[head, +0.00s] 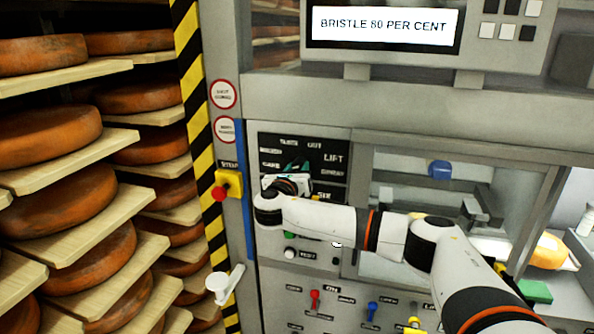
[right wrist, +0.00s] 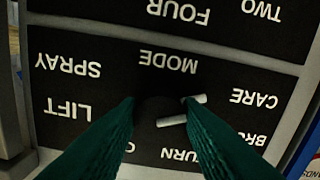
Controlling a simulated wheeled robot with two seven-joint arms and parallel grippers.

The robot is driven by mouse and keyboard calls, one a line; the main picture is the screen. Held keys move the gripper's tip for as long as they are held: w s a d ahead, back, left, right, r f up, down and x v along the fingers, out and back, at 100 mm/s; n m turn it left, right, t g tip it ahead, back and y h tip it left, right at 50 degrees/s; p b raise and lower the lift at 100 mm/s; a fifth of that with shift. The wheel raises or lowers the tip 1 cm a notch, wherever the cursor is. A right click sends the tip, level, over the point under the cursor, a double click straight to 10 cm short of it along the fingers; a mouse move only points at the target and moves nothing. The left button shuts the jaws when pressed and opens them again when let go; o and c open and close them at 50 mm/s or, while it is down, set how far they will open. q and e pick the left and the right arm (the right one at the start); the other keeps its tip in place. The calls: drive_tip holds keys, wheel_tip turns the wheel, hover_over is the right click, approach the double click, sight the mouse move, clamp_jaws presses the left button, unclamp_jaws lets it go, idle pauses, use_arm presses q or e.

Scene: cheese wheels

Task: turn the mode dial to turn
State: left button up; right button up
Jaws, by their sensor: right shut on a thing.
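The mode dial (right wrist: 155,108) is a dark knob on a black label panel (right wrist: 110,75), under the word MODE, upside down in the right wrist view. SPRAY, LIFT, CARE, a partly hidden BR word and a partly cut TURN stand around it. White marks show at the dial, one towards CARE; I cannot tell for certain which word it points at. My right gripper (right wrist: 160,110) has its green fingers shut on the dial, one on each side. In the head view my right gripper (head: 295,168) and wrist cover the dial. My left gripper is not in view.
A screen (head: 383,24) above reads BRISTLE 80 PER CENT. A red stop button (head: 219,193) on a yellow box and a white lever (head: 226,284) are left of the panel. Coloured switches (head: 314,300) sit below. Shelves of cheese wheels (head: 50,134) fill the left.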

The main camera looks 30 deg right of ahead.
drive_tip(key=m+b, duration=0.5)
drive_tip(key=m, duration=0.2)
drive_tip(key=m+b, duration=0.5)
drive_tip(key=m, duration=0.2)
drive_tip(key=shift+w+a+f+m+b, duration=0.1)
drive_tip(key=shift+a+f+m+b, duration=0.05)
drive_tip(key=shift+m+b, duration=1.2)
drive_tip(key=shift+m, duration=0.45)
drive_tip(key=shift+r, duration=0.2)
drive_tip(key=o, duration=1)
drive_tip(key=shift+c, duration=0.2)
